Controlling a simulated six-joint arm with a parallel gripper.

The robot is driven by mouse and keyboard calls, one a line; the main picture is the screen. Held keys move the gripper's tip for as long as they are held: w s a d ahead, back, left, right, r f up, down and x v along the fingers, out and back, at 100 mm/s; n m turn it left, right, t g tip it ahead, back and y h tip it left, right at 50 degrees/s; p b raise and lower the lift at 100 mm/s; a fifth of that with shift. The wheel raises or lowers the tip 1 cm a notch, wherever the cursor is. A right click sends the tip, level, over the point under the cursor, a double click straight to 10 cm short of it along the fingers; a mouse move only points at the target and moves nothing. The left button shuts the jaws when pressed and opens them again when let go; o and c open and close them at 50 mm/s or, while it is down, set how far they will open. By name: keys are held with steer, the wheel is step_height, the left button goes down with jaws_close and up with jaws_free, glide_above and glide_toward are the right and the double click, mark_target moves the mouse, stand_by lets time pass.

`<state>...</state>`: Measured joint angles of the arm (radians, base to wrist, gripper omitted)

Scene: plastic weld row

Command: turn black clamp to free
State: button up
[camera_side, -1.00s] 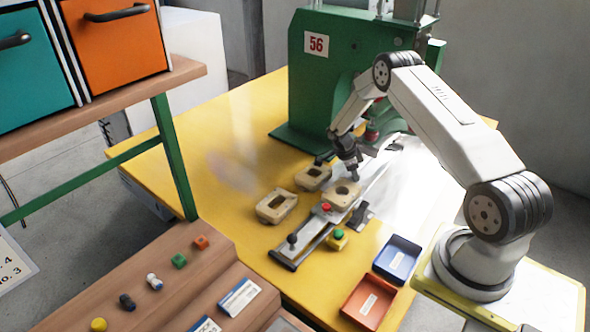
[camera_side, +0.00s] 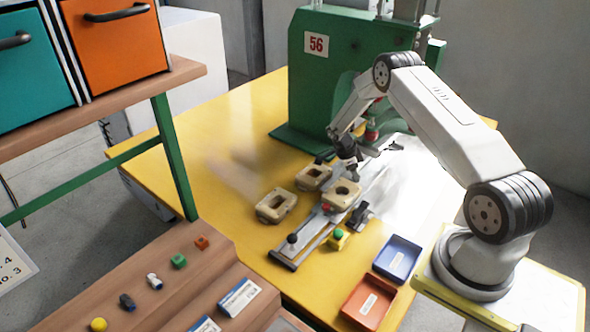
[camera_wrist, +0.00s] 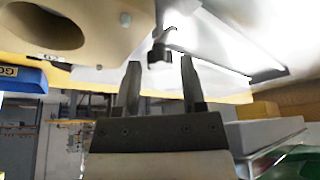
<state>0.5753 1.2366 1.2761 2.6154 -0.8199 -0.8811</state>
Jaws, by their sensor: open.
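In the wrist view a small black clamp-like piece (camera_wrist: 159,52) stands ahead of my gripper, about in line with the gap between the fingers. My gripper (camera_wrist: 161,75) is open, and nothing shows between its fingers. In the side view my gripper (camera_side: 355,163) is above the far end of the metal fixture rail (camera_side: 310,238), just behind the beige part with a round hole (camera_side: 343,194). A black piece (camera_side: 360,213) sits at the rail's right side. I cannot tell whether it is the one in the wrist view.
Two more beige parts (camera_side: 276,206) (camera_side: 313,177) lie left of the rail. A green button box (camera_side: 338,239), blue tray (camera_side: 397,257) and orange tray (camera_side: 368,302) stand in front. The green machine (camera_side: 345,60) stands behind. The yellow table's left side is clear.

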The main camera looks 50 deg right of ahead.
steer(key=v, duration=0.7)
steer(key=shift+r, duration=0.35)
steer(key=shift+w, duration=0.1)
steer(key=shift+r, duration=0.1)
